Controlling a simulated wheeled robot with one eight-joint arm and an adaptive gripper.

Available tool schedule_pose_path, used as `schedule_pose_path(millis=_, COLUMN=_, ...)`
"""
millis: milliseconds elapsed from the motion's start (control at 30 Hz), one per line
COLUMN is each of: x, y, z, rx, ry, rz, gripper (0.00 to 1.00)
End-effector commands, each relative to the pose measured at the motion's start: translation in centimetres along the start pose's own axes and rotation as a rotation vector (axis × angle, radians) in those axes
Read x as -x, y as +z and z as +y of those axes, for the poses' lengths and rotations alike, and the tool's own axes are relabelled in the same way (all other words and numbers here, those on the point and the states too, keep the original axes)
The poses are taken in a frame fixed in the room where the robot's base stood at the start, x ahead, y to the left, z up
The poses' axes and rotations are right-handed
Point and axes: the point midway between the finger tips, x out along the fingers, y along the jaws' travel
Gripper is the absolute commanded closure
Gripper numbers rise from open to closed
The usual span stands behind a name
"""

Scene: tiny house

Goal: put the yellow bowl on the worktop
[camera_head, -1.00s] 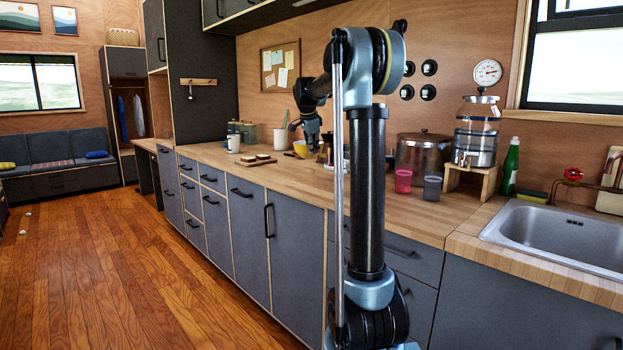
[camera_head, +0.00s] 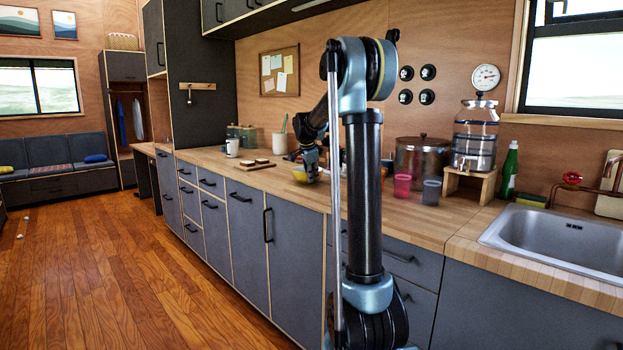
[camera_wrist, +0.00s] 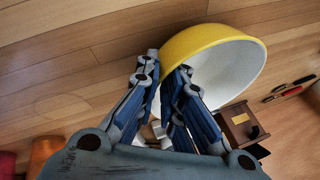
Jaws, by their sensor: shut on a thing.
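The yellow bowl (camera_head: 299,174) is at my gripper (camera_head: 311,172), low over the wooden worktop (camera_head: 285,188) near its front edge. In the wrist view the bowl (camera_wrist: 222,45) is yellow outside and white inside, and it is tilted in that view. My gripper (camera_wrist: 166,70) is shut on its rim, with one finger on the outside and one inside. I cannot tell whether the bowl touches the worktop. My arm hides part of the worktop behind it.
A board with small pieces (camera_head: 255,165) and a white mug (camera_head: 232,147) are left of the bowl. A red cup (camera_head: 402,186), a grey cup (camera_head: 432,191) and a large pot (camera_head: 424,160) stand right of my arm. A brown box (camera_wrist: 242,125) shows in the wrist view.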

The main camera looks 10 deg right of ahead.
Motion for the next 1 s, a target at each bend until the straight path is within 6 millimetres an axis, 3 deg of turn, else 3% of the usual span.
schedule_pose_path(millis=67, x=0.0, y=0.0, z=0.0, rx=0.0, ry=0.0, rz=0.0, gripper=1.0)
schedule_pose_path(millis=100, x=0.0, y=0.0, z=0.0, rx=0.001, ry=0.0, rz=0.0, gripper=0.83)
schedule_pose_path(millis=167, x=0.0, y=0.1, z=0.0, rx=0.001, ry=0.0, rz=0.0, gripper=0.72)
schedule_pose_path(millis=633, x=1.0, y=0.1, z=-0.1, rx=0.002, ry=-0.001, rz=-0.001, gripper=0.72)
schedule_pose_path(millis=1000, x=7.5, y=0.2, z=0.0, rx=0.003, ry=-0.001, rz=-0.001, gripper=0.72)
